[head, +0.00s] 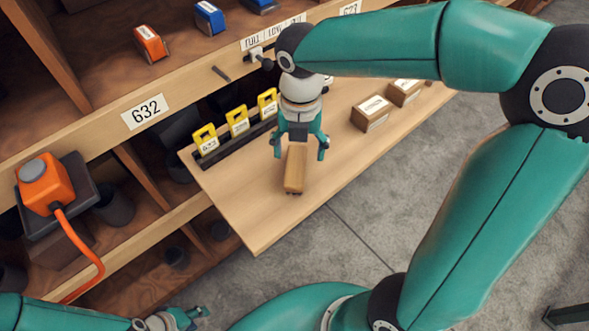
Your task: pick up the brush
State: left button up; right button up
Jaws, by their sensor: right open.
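A tan, block-shaped item, which looks like the brush (295,170), lies on the pull-out wooden shelf (250,225), with dark bits at its near end. My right gripper (300,152) is over its far end, pointing down. Its two teal fingers are spread, one on each side of the brush, with a gap visible on both sides. The far end of the brush is hidden under the gripper. My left gripper (190,316) is at the bottom edge of the view, far from the brush and partly cut off; its jaw opening is unclear.
A dark rack with several yellow tags (238,122) stands left of my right gripper. Cardboard boxes (371,113) sit to the right on the shelf. An orange device (45,184) with a cable is at far left. The shelf's near left corner is clear.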

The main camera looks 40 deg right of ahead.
aim_at(296, 164)
jog(key=shift+w+a+f, duration=0.1)
jog(key=shift+w+f, duration=0.1)
jog(key=shift+f, duration=1.35)
jog(key=shift+w+a+f, duration=0.1)
jog(key=shift+w+f, duration=0.05)
jog(key=shift+f, duration=1.35)
grip_shut()
jog(key=shift+r, duration=0.15)
